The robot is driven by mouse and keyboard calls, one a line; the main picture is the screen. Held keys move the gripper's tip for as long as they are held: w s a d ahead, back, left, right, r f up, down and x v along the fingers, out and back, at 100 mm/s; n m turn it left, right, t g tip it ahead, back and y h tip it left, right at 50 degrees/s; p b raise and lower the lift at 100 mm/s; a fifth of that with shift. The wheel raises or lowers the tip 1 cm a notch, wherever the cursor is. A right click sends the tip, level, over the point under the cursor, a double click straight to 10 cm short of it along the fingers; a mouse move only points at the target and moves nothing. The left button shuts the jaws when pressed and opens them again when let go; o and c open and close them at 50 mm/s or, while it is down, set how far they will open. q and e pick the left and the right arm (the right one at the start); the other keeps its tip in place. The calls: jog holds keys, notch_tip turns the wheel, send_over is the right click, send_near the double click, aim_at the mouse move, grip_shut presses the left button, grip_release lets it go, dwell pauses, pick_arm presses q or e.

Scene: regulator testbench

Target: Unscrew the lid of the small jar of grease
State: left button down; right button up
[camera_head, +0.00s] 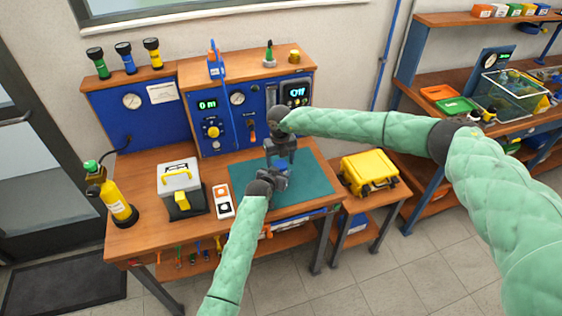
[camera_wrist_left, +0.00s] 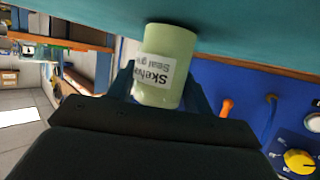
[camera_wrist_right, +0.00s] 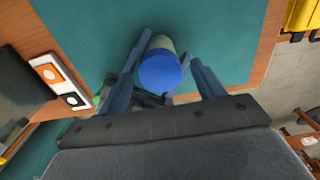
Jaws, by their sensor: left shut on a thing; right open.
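The small jar of grease is pale green with a white label and stands on the teal mat (camera_head: 310,185). The left wrist view shows its body (camera_wrist_left: 168,60); the right wrist view shows its blue lid (camera_wrist_right: 160,70) on top. My left gripper (camera_head: 276,178) is shut on the jar's body from the front, one finger on each side. My right gripper (camera_head: 281,158) is open above the jar. In the right wrist view its fingers (camera_wrist_right: 170,65) stand on either side of the lid, with a gap visible on the right.
A white and orange two-part block (camera_head: 222,201) and a grey-and-yellow case (camera_head: 180,183) stand left of the mat. The blue test panel (camera_head: 240,123) rises behind it. A yellow case (camera_head: 368,172) sits on a lower side table at right. The mat around the jar looks clear.

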notch_tip(320, 180, up, 4)
jog(key=shift+r, duration=0.1)
jog(key=shift+c, duration=0.5)
jog(key=shift+s+f, duration=0.3)
jog(key=shift+f, duration=0.3)
jog(key=shift+s+a+f, duration=0.15)
jog(key=r+m, duration=0.2)
jog(key=a+r, duration=0.1)
jog(key=shift+w+r+m+y, duration=0.2)
jog(key=shift+w+m+y, duration=0.15)
jog(key=shift+m+y, duration=0.05)
jog(key=shift+w+d+r+m, duration=0.15)
jog(key=shift+r+m, duration=0.2)
jog(key=shift+m, duration=0.2)
jog(key=shift+w+d+r+m, duration=0.1)
jog(key=shift+r+m, duration=0.2)
jog(key=shift+m, duration=0.25)
jog(key=m, duration=0.4)
jog(key=shift+s+d+r+h, duration=0.1)
jog(key=shift+d+h, duration=0.3)
jog(key=shift+f, duration=4)
